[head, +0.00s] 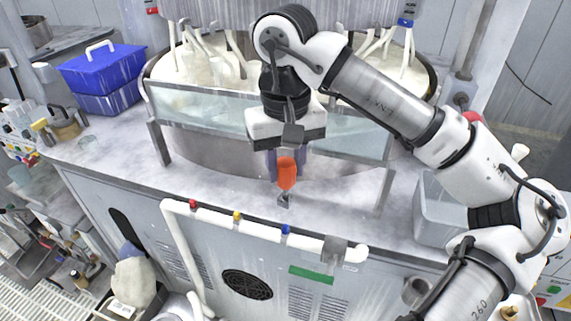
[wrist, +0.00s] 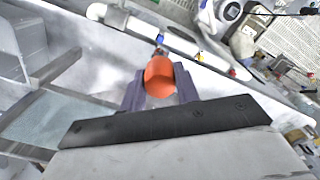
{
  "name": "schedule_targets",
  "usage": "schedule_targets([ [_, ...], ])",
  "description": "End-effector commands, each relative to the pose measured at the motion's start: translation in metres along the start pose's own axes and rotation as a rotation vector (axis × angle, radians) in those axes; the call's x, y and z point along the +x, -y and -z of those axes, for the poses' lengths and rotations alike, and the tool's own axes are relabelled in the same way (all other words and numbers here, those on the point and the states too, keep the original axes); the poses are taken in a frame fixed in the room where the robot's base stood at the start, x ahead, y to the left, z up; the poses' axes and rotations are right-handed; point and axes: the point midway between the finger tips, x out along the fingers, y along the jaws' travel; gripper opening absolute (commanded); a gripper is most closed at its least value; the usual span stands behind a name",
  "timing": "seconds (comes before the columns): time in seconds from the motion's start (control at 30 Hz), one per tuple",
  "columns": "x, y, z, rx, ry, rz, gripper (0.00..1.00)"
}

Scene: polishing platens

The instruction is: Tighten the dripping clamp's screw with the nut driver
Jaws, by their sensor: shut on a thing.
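My gripper (head: 285,155) points down in the middle of the head view, shut on the orange handle of the nut driver (head: 287,174). The driver hangs about upright, its metal end low over the counter's front part. In the wrist view the orange handle (wrist: 160,76) sits between the two fingers and hides most of its shaft. A white pipe (head: 260,230) runs along the counter's front, with red (head: 193,204), yellow (head: 237,215) and blue (head: 286,229) marked spots, probably the clamps. The driver is behind the blue one, apparently apart from it. I cannot see which clamp drips.
A round tank with a clear guard (head: 210,110) stands close behind my gripper. A blue box (head: 100,75) sits at the back left, and a clear bin (head: 435,210) at the right. The counter (head: 120,155) left of my gripper is mostly clear.

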Motion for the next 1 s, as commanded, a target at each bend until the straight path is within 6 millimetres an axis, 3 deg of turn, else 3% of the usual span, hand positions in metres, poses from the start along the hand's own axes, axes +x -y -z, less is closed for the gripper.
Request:
schedule_targets([
  [0.53, 0.052, 0.000, 0.000, -0.001, 0.001, 0.001, 0.03],
  [1.0, 0.057, 0.000, 0.000, -0.001, 0.000, 0.000, 0.03],
])
